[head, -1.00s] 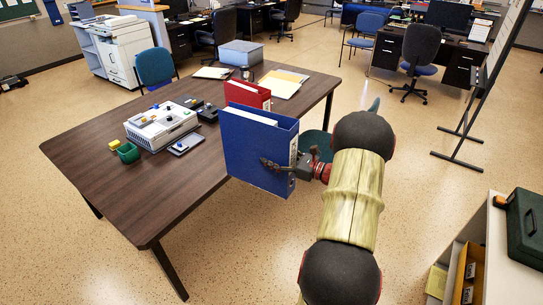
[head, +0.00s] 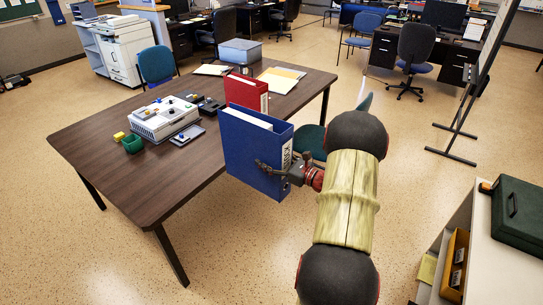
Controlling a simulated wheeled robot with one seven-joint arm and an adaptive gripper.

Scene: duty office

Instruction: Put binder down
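A blue binder (head: 246,156) stands upright in the head view, with white paper at its top and a white label on its spine. My gripper (head: 272,168) is shut on the blue binder at its lower right part, near the spine. The binder is at the right edge of the brown table (head: 130,190), and its lower right part hangs out past the edge. Whether its bottom touches the table cannot be told. The far finger is hidden behind the binder.
A red binder (head: 243,90) stands just behind the blue one. The table's front part is clear. A shelf (head: 480,250) stands at the right.

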